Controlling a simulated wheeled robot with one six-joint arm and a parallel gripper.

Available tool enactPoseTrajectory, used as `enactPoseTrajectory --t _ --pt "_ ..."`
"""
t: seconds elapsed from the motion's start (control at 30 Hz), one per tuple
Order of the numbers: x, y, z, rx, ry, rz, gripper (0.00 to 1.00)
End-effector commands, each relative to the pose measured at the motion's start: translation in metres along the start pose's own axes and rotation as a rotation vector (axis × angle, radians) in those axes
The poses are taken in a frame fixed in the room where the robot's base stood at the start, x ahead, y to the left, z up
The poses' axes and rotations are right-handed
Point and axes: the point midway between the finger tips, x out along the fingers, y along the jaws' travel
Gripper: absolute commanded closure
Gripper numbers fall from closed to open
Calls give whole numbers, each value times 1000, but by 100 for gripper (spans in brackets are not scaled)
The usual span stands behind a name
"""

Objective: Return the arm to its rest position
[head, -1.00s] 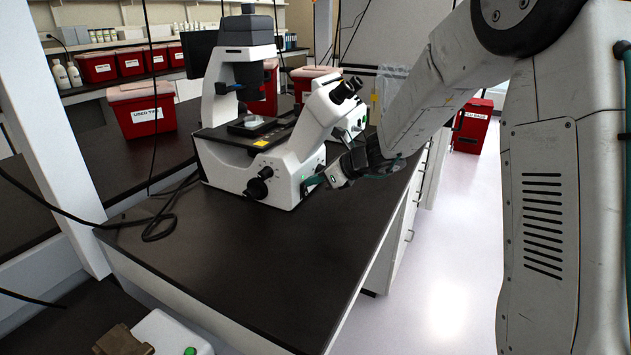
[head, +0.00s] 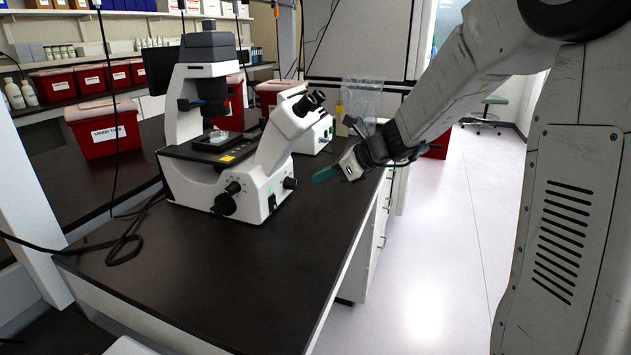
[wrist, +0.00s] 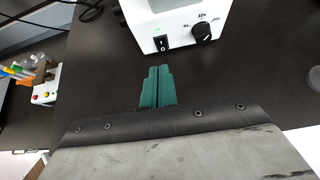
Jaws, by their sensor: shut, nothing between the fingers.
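My gripper (head: 325,174) is at the end of my arm, over the right edge of the dark bench (head: 200,280). Its teal fingers are together with nothing between them; they also show side by side in the wrist view (wrist: 157,88). A white microscope (head: 262,195) stands on the bench to the left of the gripper in the head view. In the wrist view, a white housing with a switch and a black knob (wrist: 180,25) is just beyond the fingertips, with a small gap of dark surface between.
A red bin labelled "USED TIPS" (head: 103,128) and more red bins (head: 52,84) stand at the back left. A black cable (head: 125,240) lies on the bench's left side. The front of the bench is clear. Open pale floor (head: 440,230) lies to the right.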

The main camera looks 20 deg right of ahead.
Motion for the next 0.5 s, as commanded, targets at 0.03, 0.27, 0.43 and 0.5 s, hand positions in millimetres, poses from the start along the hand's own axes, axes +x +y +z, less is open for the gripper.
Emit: enactPoseTrajectory --t 0.03,0.27,0.43,0.5 --pt "0 0 0 0 0 0 100" --pt "0 1 0 -1 0 2 100" --pt "1 1 0 -3 0 2 100" --pt "1 1 0 -21 0 3 100"
